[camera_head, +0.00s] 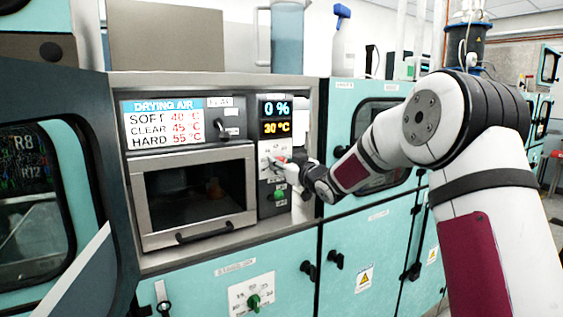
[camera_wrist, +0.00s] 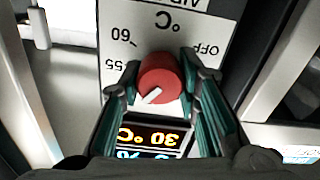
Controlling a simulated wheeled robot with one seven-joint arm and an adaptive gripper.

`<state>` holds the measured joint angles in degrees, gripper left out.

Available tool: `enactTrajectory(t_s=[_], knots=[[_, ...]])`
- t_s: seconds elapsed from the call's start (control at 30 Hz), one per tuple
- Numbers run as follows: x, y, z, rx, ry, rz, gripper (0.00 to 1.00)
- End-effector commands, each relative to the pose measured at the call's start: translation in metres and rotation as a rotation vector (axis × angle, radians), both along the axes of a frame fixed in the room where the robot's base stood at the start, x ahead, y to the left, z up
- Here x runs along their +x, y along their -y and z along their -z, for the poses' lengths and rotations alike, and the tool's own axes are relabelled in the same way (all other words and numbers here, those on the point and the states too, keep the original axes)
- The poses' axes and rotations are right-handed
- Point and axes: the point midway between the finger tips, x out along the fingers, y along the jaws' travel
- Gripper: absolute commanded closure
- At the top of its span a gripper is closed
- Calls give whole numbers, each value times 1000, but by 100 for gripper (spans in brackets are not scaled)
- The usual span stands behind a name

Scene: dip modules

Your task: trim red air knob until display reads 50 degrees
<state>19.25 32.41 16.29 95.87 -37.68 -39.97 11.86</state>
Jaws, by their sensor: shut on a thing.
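The red air knob (camera_wrist: 160,78) sits on a white dial plate marked °C, with OFF, 60 and 55 readable in the wrist view, which shows the panel upside down. Its white pointer points to the lower left in that view. My gripper (camera_wrist: 163,82) has a finger on each side of the knob and is shut on it.
A drying air sign (camera_head: 165,124) lists soft 40, clear 45 and hard 55 °C. Below it is a shut oven-like door (camera_head: 192,198). A green knob (camera_head: 279,194) sits below the red knob, and another green knob (camera_head: 254,302) is on the lower cabinet.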

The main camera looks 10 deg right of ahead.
Motion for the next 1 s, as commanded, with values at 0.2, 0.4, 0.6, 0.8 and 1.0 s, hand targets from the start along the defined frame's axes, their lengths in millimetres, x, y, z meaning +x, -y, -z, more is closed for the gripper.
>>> enactTrajectory(t_s=[0.2, 0.4, 0.6, 0.8, 1.0], knots=[[0, 1, 2, 57, -24, 2, 98], [0, 1, 2, 73, -29, 2, 98], [0, 1, 3, 74, -29, 2, 98], [0, 1, 3, 73, -29, 2, 52], [0, 1, 1, 72, -27, 0, 49]])
